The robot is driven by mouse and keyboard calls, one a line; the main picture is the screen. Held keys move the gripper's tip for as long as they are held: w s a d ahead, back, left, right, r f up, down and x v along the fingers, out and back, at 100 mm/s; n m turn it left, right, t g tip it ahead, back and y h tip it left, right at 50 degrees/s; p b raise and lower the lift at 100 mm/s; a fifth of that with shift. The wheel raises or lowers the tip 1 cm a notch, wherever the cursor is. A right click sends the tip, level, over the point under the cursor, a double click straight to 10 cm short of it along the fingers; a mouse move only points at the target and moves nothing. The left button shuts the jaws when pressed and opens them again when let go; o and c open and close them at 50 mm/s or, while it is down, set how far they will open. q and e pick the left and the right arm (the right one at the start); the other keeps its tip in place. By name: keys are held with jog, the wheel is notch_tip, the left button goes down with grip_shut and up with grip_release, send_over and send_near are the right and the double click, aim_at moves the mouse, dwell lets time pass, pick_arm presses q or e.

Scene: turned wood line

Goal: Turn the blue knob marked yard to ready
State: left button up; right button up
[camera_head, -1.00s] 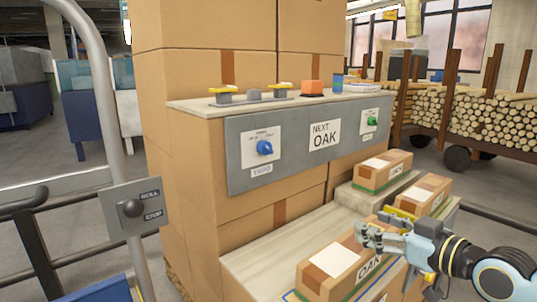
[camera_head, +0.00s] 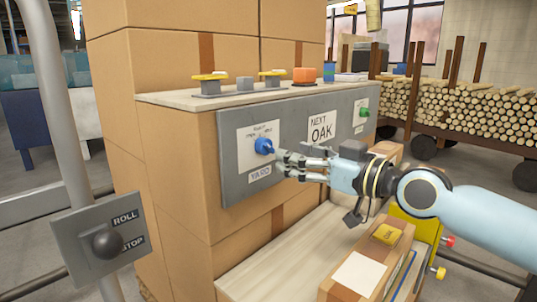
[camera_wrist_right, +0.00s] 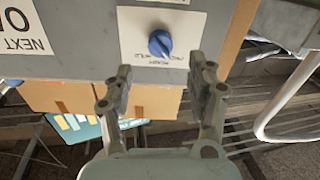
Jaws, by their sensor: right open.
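The blue knob (camera_head: 264,146) sits on a white plate on the grey panel (camera_head: 228,190), above a YARD label (camera_head: 260,173). In the right wrist view the knob (camera_wrist_right: 160,43) appears upside down with its plate, just beyond the fingertips and between their lines. My right gripper (camera_head: 282,163) is open and empty, close to the knob's right and slightly below it. In the wrist view the open right gripper (camera_wrist_right: 162,75) shows a gap between its fingers and the knob. The small lettering around the knob is too blurred to read surely. My left gripper is not in view.
A green knob (camera_head: 364,112) and a NEXT OAK sign (camera_head: 322,128) are on the same panel. A ROLL/STOP lever box (camera_head: 100,245) is at lower left. Boxes (camera_head: 365,270) lie below my right arm.

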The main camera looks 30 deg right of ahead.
aim_at(272, 148)
jog(key=b+x, duration=0.1)
jog(key=x, duration=0.5)
jog(key=shift+f, duration=0.1)
jog(key=shift+w+a, duration=0.25)
jog(key=shift+w, duration=0.2)
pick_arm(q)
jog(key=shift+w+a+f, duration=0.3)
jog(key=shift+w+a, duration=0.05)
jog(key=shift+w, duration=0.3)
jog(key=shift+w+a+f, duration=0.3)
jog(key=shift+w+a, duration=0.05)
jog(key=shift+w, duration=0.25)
pick_arm(e)
jog(key=shift+c, duration=0.2)
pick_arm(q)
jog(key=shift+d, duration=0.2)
pick_arm(e)
jog(key=c, duration=1.1)
